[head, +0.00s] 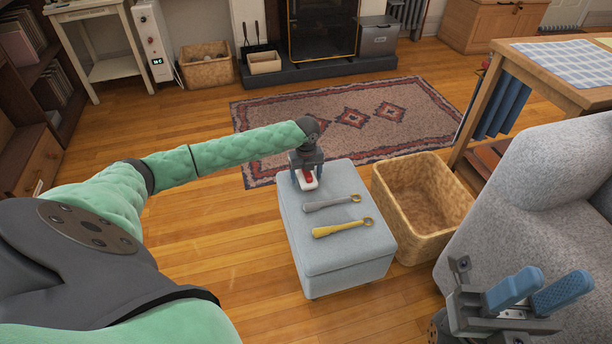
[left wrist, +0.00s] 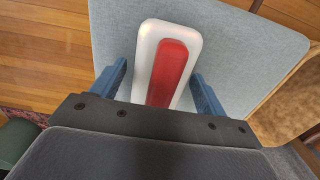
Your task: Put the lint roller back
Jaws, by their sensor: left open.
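A white, rounded, elongated object with a red strip (head: 308,182) lies on the blue-grey ottoman (head: 345,261), near its far end. It looks like the lint roller, though I cannot tell for certain. My left gripper (head: 306,175) is directly above it, pointing down. In the left wrist view the white and red object (left wrist: 166,62) lies between the two open blue fingers, with gaps at both sides. Its near end is hidden by the gripper body. My right gripper (head: 538,295) is at the lower right, with its blue fingers apart and nothing between them.
A grey long-handled tool with a ring (head: 330,203) and a yellow one (head: 340,229) lie on the ottoman. An empty-looking wicker basket (head: 420,203) stands right beside it. A grey armchair (head: 540,190) is at right, a wooden table (head: 545,80) behind. Floor left of the ottoman is clear.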

